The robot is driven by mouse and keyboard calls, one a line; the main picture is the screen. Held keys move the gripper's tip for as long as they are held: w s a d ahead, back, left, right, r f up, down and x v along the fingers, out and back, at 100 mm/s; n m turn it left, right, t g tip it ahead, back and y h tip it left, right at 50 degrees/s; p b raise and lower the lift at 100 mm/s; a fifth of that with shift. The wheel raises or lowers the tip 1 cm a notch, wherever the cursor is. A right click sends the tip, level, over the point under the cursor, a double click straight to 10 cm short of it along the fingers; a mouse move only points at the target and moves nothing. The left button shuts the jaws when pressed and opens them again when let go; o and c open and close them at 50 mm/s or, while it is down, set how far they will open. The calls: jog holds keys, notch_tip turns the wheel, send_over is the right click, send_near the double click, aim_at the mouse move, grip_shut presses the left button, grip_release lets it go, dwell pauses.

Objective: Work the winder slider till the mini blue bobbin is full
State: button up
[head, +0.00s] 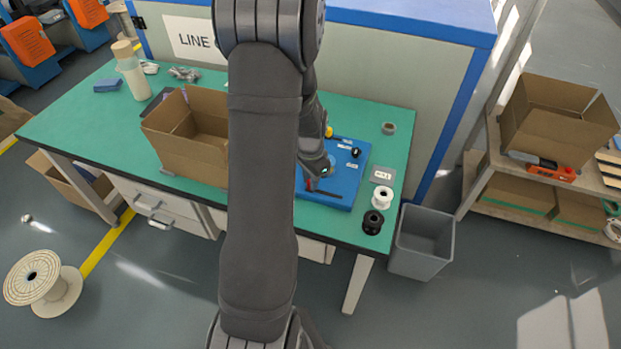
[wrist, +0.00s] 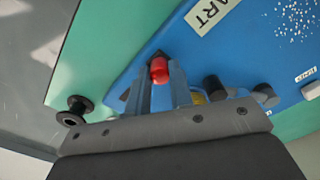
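The blue winder panel (head: 345,178) lies on the green bench, partly behind my arm. In the wrist view the panel (wrist: 150,35) fills the upper middle. A red slider knob (wrist: 159,71) stands between my gripper's fingertips (wrist: 160,75), with a finger close against each side. My gripper (head: 318,178) looks shut on it; contact is hard to confirm. The red knob (head: 309,185) also shows in the head view, by a dark slot. Something yellow (wrist: 199,98) is partly hidden behind a finger. I cannot make out the mini blue bobbin or how full it is.
A white spool (head: 382,198) and a black spool (head: 373,222) stand right of the panel near the bench edge. An open cardboard box (head: 175,150) stands left of my arm. A grey bin (head: 420,245) and a shelf are at the right. Black knobs (wrist: 264,93) rise from the panel.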

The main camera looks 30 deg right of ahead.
grip_shut()
jog(key=s+d, duration=0.6)
jog(key=shift+s+d, duration=0.35)
jog(key=o, duration=0.5)
grip_release()
jog(key=shift+s+d, duration=0.1)
jog(key=shift+o, duration=0.9)
notch_tip(320, 180, up, 18)
jog(key=shift+f, duration=0.25)
